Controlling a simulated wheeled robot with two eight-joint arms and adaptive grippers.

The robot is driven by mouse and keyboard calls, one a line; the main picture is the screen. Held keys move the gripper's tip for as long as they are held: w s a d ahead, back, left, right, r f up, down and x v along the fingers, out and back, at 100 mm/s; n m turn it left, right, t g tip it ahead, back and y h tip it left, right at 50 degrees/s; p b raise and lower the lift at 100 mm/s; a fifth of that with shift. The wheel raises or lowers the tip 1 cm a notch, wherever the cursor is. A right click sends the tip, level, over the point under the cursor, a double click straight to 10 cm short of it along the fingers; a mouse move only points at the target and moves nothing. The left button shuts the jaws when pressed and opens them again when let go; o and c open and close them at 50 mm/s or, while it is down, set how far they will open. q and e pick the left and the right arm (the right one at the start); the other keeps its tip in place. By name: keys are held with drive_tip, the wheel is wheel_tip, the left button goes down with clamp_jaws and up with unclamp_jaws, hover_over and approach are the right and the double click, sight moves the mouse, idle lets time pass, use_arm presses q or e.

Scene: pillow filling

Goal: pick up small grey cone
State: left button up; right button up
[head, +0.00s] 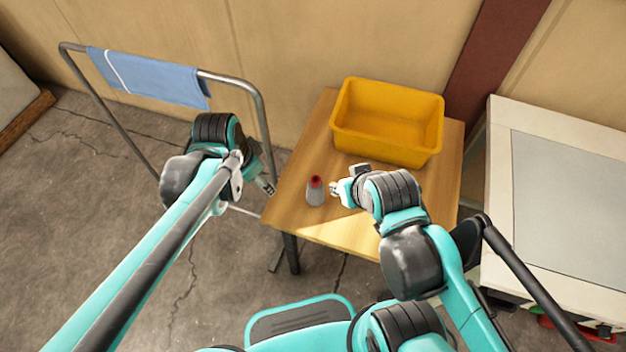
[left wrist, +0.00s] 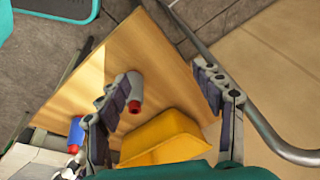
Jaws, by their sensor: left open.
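The small grey cone (head: 315,194) with a red tip stands on the wooden table near its left edge. In the left wrist view the cone (left wrist: 136,88) shows beside the left-hand finger, partly overlapped by it. My left gripper (head: 267,186) is off the table's left edge, apart from the cone in the head view. Its two fingers are wide apart with nothing between them (left wrist: 167,74). My right gripper (head: 337,190) is close to the right side of the cone; whether its fingers are open or touch the cone is unclear.
A yellow bin (head: 372,146) stands at the table's back. A blue object with a red end (left wrist: 76,131) shows in the left wrist view. A metal rail (head: 262,110) with a blue cloth (head: 150,77) stands left of the table. A white-framed table (head: 502,190) is at right.

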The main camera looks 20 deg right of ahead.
sight(315, 180)
use_arm(q)
drive_tip(key=d+f+m+g+p, duration=0.1)
drive_tip(key=d+f+m, duration=0.1)
drive_tip(key=d, duration=0.2)
drive_tip(key=d+f+m+g+p, duration=0.1)
drive_tip(key=d+m, duration=0.2)
drive_tip(key=d, duration=0.2)
drive_tip(key=d+f+m+p, duration=0.1)
drive_tip(key=d+f+m, duration=0.1)
drive_tip(key=d, duration=0.3)
drive_tip(key=shift+w+d+f+m+g, duration=0.1)
drive_tip(key=shift+w+f+m+g, duration=0.25)
drive_tip(key=shift+m, duration=0.35)
drive_tip(key=f, duration=0.2)
drive_tip(key=shift+s+d+f+b, duration=0.15)
drive_tip(key=shift+d+f+b, duration=0.1)
drive_tip(key=shift+f+b, duration=0.1)
drive_tip(key=f, duration=0.1)
drive_tip(key=f+b, duration=0.1)
drive_tip(key=f, duration=0.1)
drive_tip(key=f+b, duration=0.1)
drive_tip(key=f, duration=0.1)
drive_tip(key=shift+w+d, duration=0.2)
drive_tip(key=shift+d, duration=0.15)
drive_tip(key=shift+r, duration=0.15)
use_arm(e)
drive_tip(key=shift+s+r, duration=0.2)
drive_tip(key=shift+r, duration=0.35)
use_arm(q)
drive_tip(key=c, duration=1.4)
